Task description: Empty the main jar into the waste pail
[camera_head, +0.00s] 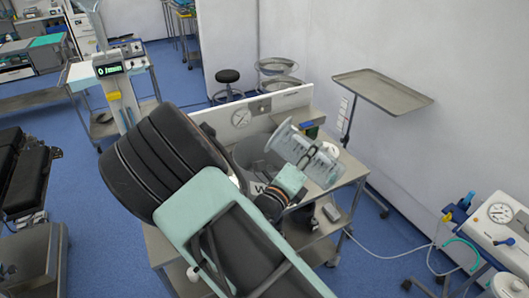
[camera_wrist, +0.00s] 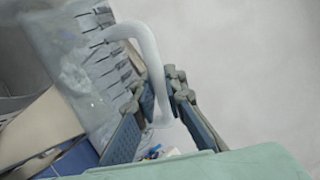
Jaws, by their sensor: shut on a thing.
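The main jar (camera_head: 316,158) is clear, with graduation marks, and is held tilted on its side in the head view. Its wide rim points to the upper left, over or near the waste pail. My gripper (camera_head: 307,158) is shut on the jar's pale handle (camera_wrist: 153,65). The jar wall (camera_wrist: 85,60) fills the upper left of the wrist view, and the gripper fingers (camera_wrist: 161,95) close around the handle. The grey waste pail (camera_head: 251,152), with a W label, stands below and left of the jar, partly hidden by my arm. The jar's contents cannot be made out.
The pail stands on a metal cart (camera_head: 345,170) with a white back panel (camera_head: 275,105) carrying a gauge. A tray stand (camera_head: 382,92) is at the right by the wall. A gauged machine (camera_head: 500,225) with hoses is at the lower right.

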